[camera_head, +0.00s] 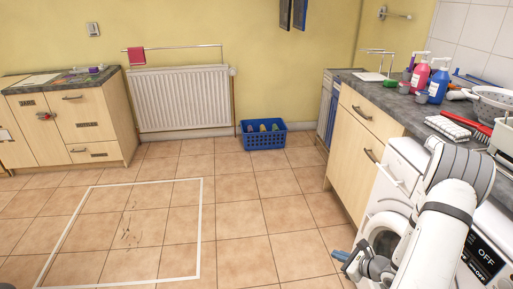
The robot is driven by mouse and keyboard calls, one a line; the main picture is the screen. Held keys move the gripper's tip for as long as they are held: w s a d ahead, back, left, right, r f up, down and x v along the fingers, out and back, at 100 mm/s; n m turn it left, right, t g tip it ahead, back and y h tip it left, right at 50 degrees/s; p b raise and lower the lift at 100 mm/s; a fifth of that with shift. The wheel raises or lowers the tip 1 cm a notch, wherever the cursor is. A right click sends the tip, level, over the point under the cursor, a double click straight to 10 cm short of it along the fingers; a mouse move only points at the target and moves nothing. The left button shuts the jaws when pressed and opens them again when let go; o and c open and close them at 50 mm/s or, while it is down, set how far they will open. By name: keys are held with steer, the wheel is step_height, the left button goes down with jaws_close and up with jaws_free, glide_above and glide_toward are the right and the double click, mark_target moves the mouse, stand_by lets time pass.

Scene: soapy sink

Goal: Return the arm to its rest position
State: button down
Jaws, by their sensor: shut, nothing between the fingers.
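My white arm (443,215) reaches in from the lower right corner, in front of the washing machine (398,172). It is bent at a joint near the counter's height, and its lower link slopes down to the left. My gripper (342,262) is at the lower end, with bluish fingertips pointing left. It is shut and empty, above the tiled floor and apart from any object. The arm hides part of the washing machine and its round door.
The right counter (408,103) holds a pink bottle (419,75), a blue bottle (438,84), a folded cloth (458,126) and a colander (493,100). A blue basket (263,135) stands by the wall. A left cabinet (75,125) stands opposite.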

steer(key=s+a+r+n+g+y+p, duration=0.1)
steer(key=s+a+r+n+g+p, duration=0.1)
steer(key=a+r+n, duration=0.45)
steer(key=s+a+r+n+g+p, duration=0.2)
steer(key=a+r+n+g, duration=0.15)
steer(key=r, duration=0.65)
steer(key=s+a+r+n+g+y+p, duration=0.1)
steer(key=s+a+r+n+g+p, duration=0.15)
steer(key=a+r+n, duration=0.4)
steer(key=s+d+r+n+h+p, duration=0.1)
steer(key=s+r+n+h+p, duration=0.2)
steer(key=r, duration=0.7)
steer(key=s+r+n+h+p, duration=0.4)
steer(key=s+r+n, duration=0.3)
steer(key=s+r, duration=0.3)
steer(key=shift+d+r+t+h, duration=0.35)
steer(key=shift+r+t+h, duration=0.05)
steer(key=shift+r+h, duration=0.3)
